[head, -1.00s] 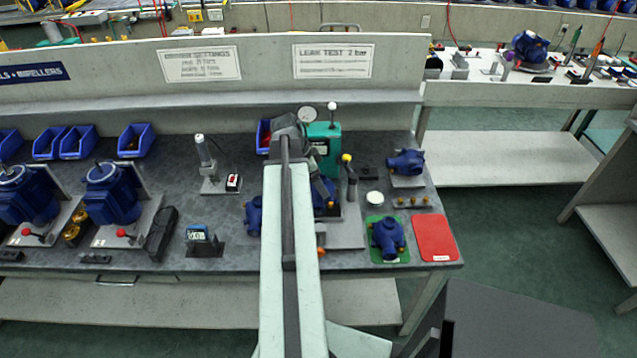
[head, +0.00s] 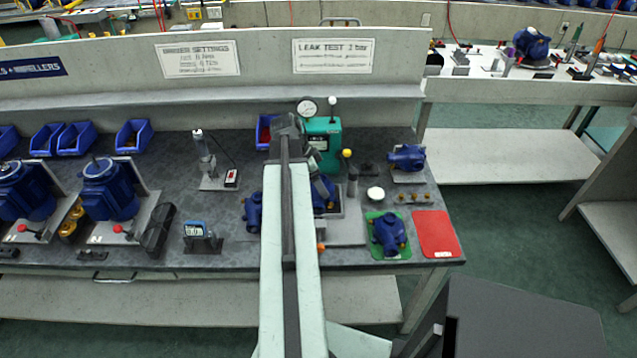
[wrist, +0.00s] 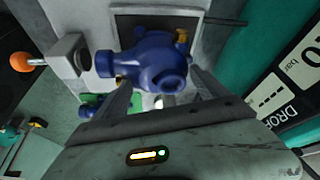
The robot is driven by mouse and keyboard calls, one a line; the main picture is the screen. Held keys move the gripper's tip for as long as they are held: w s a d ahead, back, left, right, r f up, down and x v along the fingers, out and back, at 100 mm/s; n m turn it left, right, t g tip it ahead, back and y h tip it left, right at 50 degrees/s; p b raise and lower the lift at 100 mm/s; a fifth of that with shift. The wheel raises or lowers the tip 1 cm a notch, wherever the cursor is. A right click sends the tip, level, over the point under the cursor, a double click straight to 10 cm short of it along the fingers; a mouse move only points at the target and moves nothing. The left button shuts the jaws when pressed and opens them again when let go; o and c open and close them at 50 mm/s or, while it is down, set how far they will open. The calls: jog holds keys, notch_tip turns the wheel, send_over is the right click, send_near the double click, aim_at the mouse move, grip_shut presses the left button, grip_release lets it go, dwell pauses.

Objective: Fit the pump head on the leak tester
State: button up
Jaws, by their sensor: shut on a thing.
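A blue pump head (wrist: 155,65) is between the two fingers of my gripper (wrist: 160,90) in the wrist view. The gripper is shut on it. The pump head is over the leak tester's grey plate, by a dark-edged square nest (wrist: 210,22); I cannot tell whether it touches the nest. In the head view the leak tester (head: 322,140) is a teal box with a round gauge, and a blue part of the pump head (head: 325,192) shows to the right of my arm. The arm hides the gripper there. A steel clamp block (wrist: 66,58) with an orange knob stands beside the pump head.
Another blue pump head (head: 389,233) lies on a green mat (head: 374,252), left of a red mat (head: 436,234). A blue pump part (head: 407,157) stands on a small stand behind. A yellow-knobbed lever (head: 348,165) rises close to the right of my arm.

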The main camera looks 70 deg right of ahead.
jog(key=shift+f+b, duration=0.45)
jog(key=shift+f, duration=0.05)
jog(key=o, duration=1.5)
jog(key=shift+w, duration=0.1)
jog(key=shift+r, duration=0.15)
notch_tip(320, 180, up, 9)
jog(key=p, duration=0.9)
jog(key=shift+w, duration=0.1)
